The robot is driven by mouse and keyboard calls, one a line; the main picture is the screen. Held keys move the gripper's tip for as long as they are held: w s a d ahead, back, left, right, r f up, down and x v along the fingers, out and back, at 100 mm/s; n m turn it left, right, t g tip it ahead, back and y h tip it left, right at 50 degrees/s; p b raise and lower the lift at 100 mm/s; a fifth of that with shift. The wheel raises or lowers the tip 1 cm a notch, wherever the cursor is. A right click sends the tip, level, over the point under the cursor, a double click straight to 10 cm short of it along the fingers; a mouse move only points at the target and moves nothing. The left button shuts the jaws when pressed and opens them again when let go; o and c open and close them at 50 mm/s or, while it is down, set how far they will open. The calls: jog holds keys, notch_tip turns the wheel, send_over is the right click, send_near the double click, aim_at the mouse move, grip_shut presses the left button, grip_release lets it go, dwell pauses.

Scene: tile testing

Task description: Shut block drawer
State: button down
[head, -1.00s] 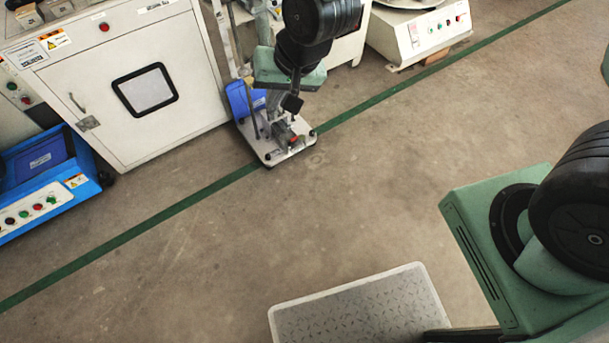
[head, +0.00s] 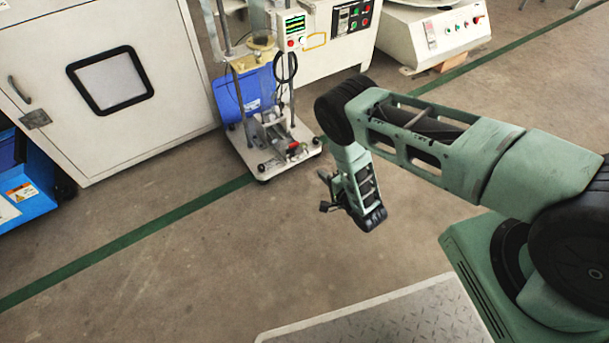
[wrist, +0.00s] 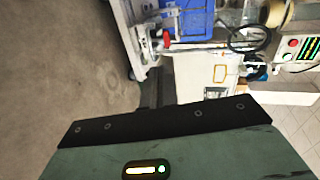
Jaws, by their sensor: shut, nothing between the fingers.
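I cannot make out a drawer that is clearly the block drawer in either view. My gripper (head: 326,192) is at the end of my bent arm in the head view, small and dark, above bare floor in front of the wheeled test stand (head: 278,165). It is shut and holds nothing. It touches nothing that I can see. The wrist view shows a green housing with a dark edge at the bottom, and the fingertips are not clear there. The test stand's base and red part also show in the wrist view, turned on their side.
A white cabinet (head: 150,130) with a dark-framed window stands at the left. A blue machine (head: 25,190) is at the far left edge. A blue container (head: 245,92) is behind the test stand. A white machine (head: 435,32) stands at the back right. The middle floor is clear.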

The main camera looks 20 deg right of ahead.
jog(key=f+b+x, duration=0.2)
jog(key=b+x, duration=0.6)
jog(key=x, duration=0.4)
jog(key=shift+f+t, duration=0.25)
jog(key=shift+t, duration=0.05)
jog(key=shift+d, duration=0.1)
